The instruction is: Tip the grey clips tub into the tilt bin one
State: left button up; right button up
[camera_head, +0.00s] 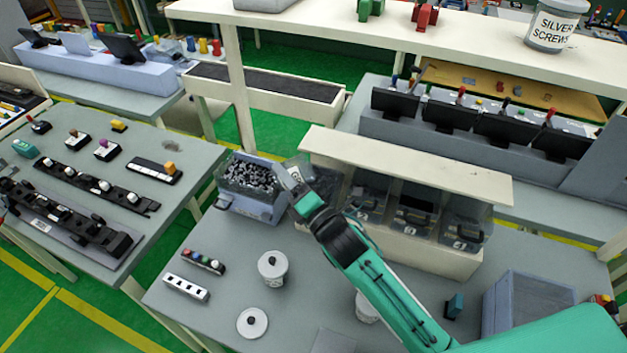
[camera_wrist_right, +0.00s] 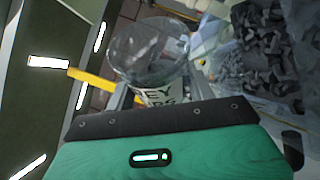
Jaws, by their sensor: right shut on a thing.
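My right gripper (camera_head: 293,188) is shut on the clear grey clips tub (camera_head: 299,168), beside the leftmost tilt bin. In the right wrist view the tub (camera_wrist_right: 150,50) is tilted, its wide mouth is open, and part of its label shows. I see no clips inside it. The leftmost tilt bin (camera_head: 248,207), at the left end of the bin row, is swung open and holds many grey clips (camera_head: 250,175). The clips also show in the right wrist view (camera_wrist_right: 275,50).
Several closed tilt bins, one marked 4 (camera_head: 462,232), stand right of the open one under a cream shelf (camera_head: 410,165). A lidded white tub (camera_head: 272,267), a loose round lid (camera_head: 252,322) and a grey crate (camera_head: 528,303) stand on the table.

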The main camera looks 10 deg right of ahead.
jog(key=shift+f+n+g+p, duration=0.5)
jog(key=shift+n+p, duration=0.45)
jog(key=shift+p, duration=0.4)
jog(key=shift+f+n+g+p, duration=0.35)
jog(key=shift+n+g+p, duration=0.25)
jog(key=shift+n+p, duration=0.55)
jog(key=shift+a+f+p, duration=0.1)
jog(key=shift+f+p, duration=0.1)
jog(key=shift+p, duration=0.35)
jog(key=shift+f, duration=0.2)
jog(key=shift+h, duration=0.3)
jog(key=shift+r+n+g+p, duration=0.4)
jog(key=shift+n+p, duration=0.1)
jog(key=shift+p, duration=0.55)
jog(key=shift+w+n, duration=0.15)
jog(key=shift+n, duration=0.15)
jog(key=shift+d+r+n+g+h, duration=0.3)
jog(key=shift+r+n+g+h, duration=0.25)
jog(key=shift+n, duration=0.35)
jog(key=shift+a+r+n+g+h, duration=0.3)
jog(key=shift+r+n+g+h, duration=0.15)
jog(key=shift+r+n+h, duration=0.5)
jog(key=shift+d+r+n+g+h, duration=0.15)
jog(key=shift+n+g+h, duration=0.2)
jog(key=shift+n, duration=0.2)
